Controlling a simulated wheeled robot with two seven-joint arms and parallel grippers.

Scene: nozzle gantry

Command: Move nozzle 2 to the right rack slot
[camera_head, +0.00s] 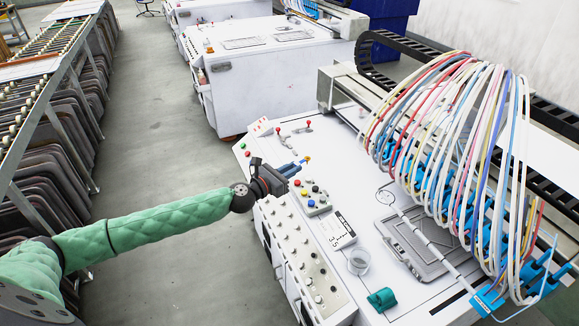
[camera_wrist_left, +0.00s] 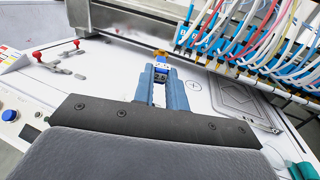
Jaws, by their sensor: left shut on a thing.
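My left gripper (camera_head: 300,164) is above the left part of the white machine's top in the head view. Its two blue fingers also show in the left wrist view (camera_wrist_left: 160,78). They are shut on a small nozzle (camera_wrist_left: 161,58), blue and white with a yellow-orange end. Only its yellow end (camera_head: 308,159) shows in the head view. A row of blue nozzles (camera_head: 437,172) with many coloured tubes hangs along the gantry at the right. I cannot read a number on any nozzle, nor tell which place is the right rack slot. My right gripper is not in view.
The white machine top (camera_head: 345,185) carries a button box (camera_head: 313,199), a clear cup (camera_head: 359,262), a teal object (camera_head: 382,299) and a grey plate (camera_head: 415,245). Red-knobbed levers (camera_head: 308,124) stand behind my gripper. A circled cross (camera_wrist_left: 194,86) marks the top. Tubes crowd the right.

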